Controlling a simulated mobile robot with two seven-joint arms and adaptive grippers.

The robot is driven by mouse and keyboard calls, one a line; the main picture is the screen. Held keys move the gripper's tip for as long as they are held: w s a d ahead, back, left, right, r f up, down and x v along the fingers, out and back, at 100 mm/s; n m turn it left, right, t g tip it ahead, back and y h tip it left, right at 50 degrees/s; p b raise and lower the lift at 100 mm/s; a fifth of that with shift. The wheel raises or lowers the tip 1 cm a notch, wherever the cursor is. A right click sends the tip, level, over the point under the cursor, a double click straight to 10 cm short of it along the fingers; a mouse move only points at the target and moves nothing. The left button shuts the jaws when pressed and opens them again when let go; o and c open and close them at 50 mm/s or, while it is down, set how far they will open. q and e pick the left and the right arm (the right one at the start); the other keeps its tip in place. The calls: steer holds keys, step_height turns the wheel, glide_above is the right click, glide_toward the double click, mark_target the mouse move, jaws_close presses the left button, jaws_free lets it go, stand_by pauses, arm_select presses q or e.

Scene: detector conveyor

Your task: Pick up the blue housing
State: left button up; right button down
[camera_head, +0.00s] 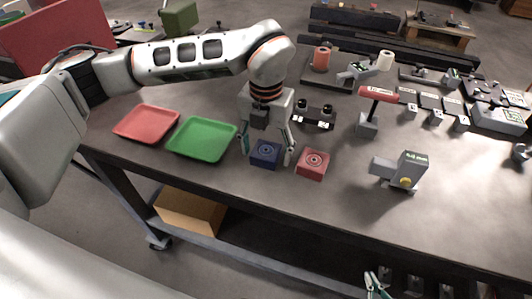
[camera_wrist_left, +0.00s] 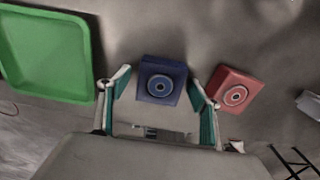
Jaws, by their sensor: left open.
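The blue housing (camera_head: 265,153) is a small dark blue block with a round ringed recess on top, standing on the grey table near its front edge. In the left wrist view the blue housing (camera_wrist_left: 161,80) lies between and just beyond the fingertips. My left gripper (camera_head: 267,152) points down over it, with one finger on each side; in the wrist view the left gripper (camera_wrist_left: 160,84) is open and empty. My right gripper (camera_head: 374,285) shows only partly at the bottom edge of the head view, low in front of the table, and its opening is unclear.
A red housing (camera_head: 312,164) stands close to the right of the blue one, near my finger. A green tray (camera_head: 202,139) and a red tray (camera_head: 147,123) lie to the left. A grey device (camera_head: 401,170) and a red-handled tool (camera_head: 378,94) stand further right.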

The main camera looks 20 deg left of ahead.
arm_select(q)
steer(key=c, duration=1.5)
steer(key=shift+r, duration=0.15)
